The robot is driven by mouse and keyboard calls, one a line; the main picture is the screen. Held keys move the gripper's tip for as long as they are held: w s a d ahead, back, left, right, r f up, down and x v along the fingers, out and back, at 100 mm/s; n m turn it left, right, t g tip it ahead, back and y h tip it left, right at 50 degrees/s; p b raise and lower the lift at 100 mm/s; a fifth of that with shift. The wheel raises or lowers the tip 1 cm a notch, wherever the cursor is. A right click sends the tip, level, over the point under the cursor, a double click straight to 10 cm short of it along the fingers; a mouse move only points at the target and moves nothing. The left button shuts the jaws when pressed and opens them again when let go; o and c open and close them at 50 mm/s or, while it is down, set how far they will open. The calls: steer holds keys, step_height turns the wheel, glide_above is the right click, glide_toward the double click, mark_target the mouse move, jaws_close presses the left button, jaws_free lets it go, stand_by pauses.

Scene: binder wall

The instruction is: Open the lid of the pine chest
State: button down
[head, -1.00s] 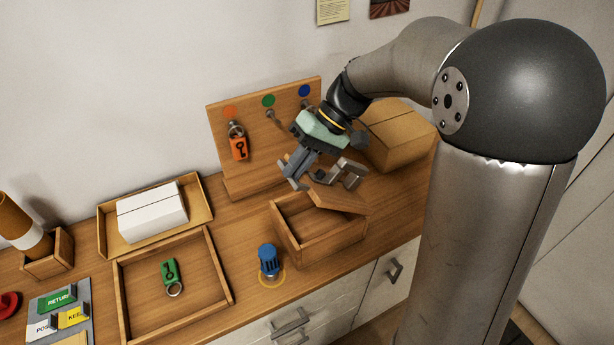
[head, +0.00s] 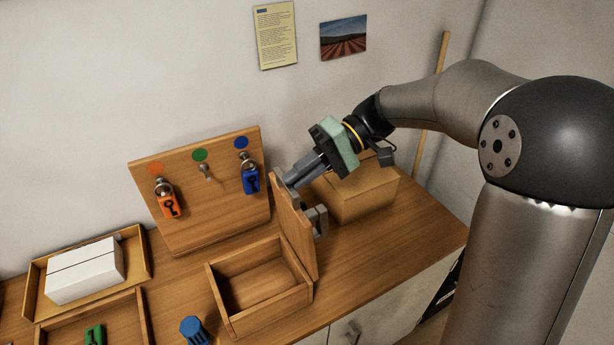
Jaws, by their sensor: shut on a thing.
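The pine chest (head: 222,305) stands on the wooden counter with its inside showing, and it looks empty. Its lid (head: 296,238) stands about upright along the chest's right side. A grey bracket-like piece (head: 321,222) shows at the right of the lid; where it joins is hidden. My gripper (head: 288,184) reaches in from the upper right and is shut at the lid's upper edge. The exact contact is partly hidden.
A key board (head: 215,220) behind the chest holds an orange tag (head: 169,204) and a blue tag (head: 251,180). A cardboard box (head: 365,195) stands behind the lid. A blue knobbed piece (head: 194,330) is left of the chest. Counter at right is clear.

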steer(key=shift+w+d+f, duration=0.25)
steer(key=shift+d+f, duration=0.55)
steer(key=shift+f, duration=0.1)
steer(key=c, duration=1.5)
jaws_free()
steer(key=shift+w+a, duration=0.1)
steer(key=shift+r, duration=0.2)
